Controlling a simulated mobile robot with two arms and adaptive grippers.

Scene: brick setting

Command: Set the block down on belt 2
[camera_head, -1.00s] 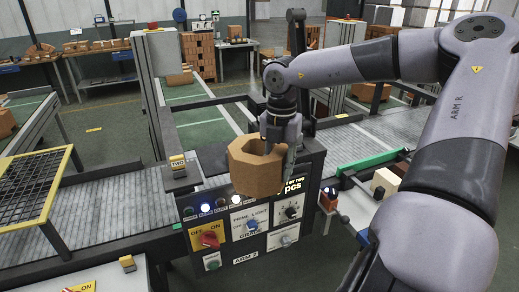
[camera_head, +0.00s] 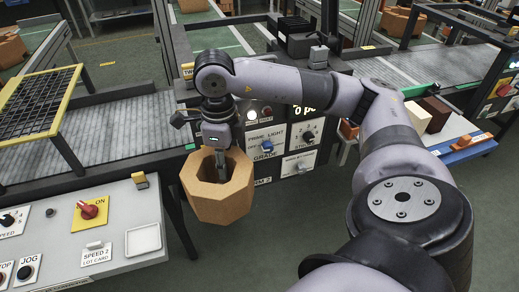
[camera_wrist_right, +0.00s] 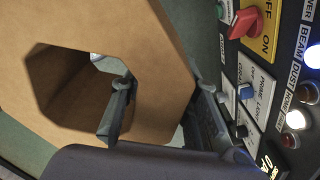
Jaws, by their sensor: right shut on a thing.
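The block (camera_head: 217,199) is an orange-brown, hollow, many-sided brick with a large hole through it. My right gripper (camera_head: 219,165) is shut on one wall of it, one finger inside the hole, and holds it in the air in front of the control box. The right wrist view shows the block (camera_wrist_right: 165,60) with its wall between the fingers (camera_wrist_right: 165,118). A grey belt (camera_head: 115,135) runs at left behind the block; a yellow tag (camera_head: 187,70), partly hidden by my arm, stands at its right end. My left gripper is out of view.
The control box (camera_head: 285,140) with knobs stands right behind the block. A panel marked SPEED 2 (camera_head: 95,225) is at the lower left. A mesh guard (camera_head: 38,100) covers the belt's left part. Another belt (camera_head: 420,70) lies at the right. Floor is open below the block.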

